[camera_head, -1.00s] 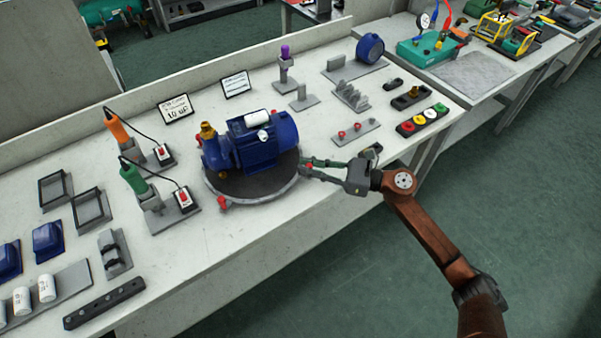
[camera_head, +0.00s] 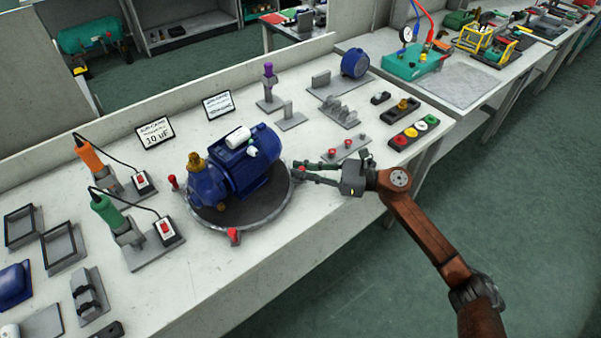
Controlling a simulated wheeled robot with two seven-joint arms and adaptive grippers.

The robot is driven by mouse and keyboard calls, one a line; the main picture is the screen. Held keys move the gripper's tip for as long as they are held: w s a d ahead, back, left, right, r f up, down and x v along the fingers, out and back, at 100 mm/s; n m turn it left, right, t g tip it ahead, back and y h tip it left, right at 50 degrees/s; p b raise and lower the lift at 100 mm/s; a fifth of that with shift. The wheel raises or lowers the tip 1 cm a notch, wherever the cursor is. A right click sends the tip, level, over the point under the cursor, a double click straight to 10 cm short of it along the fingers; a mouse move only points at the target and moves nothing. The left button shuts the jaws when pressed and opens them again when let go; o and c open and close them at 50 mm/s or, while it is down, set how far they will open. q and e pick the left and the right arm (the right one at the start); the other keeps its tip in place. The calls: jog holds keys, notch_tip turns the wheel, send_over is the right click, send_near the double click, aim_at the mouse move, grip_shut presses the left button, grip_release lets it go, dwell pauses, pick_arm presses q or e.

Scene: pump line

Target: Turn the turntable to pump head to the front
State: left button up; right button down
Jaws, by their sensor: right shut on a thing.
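The blue pump (camera_head: 236,165) with its motor stands on the round dark turntable (camera_head: 250,213) on the bench. Its pump head (camera_head: 206,184), with a brass fitting on top, points to the left and somewhat to the front. Red knobs stick out at the turntable's rim, one at the front (camera_head: 234,236) and one at the left (camera_head: 174,183). My right gripper (camera_head: 301,172) is at the turntable's right rim, shut on a rim knob that its fingers mostly hide. My left gripper is not in view.
Orange (camera_head: 89,155) and green (camera_head: 104,208) tools on stands with switch boxes are left of the turntable. Two sign cards (camera_head: 155,132) stand behind it. The bench front is clear.

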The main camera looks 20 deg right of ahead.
jog(key=shift+w+d, duration=0.1)
dwell(0.3)
jog(key=c, duration=1.9)
grip_release()
jog(key=v, duration=1.2)
jog(key=shift+c, duration=0.2)
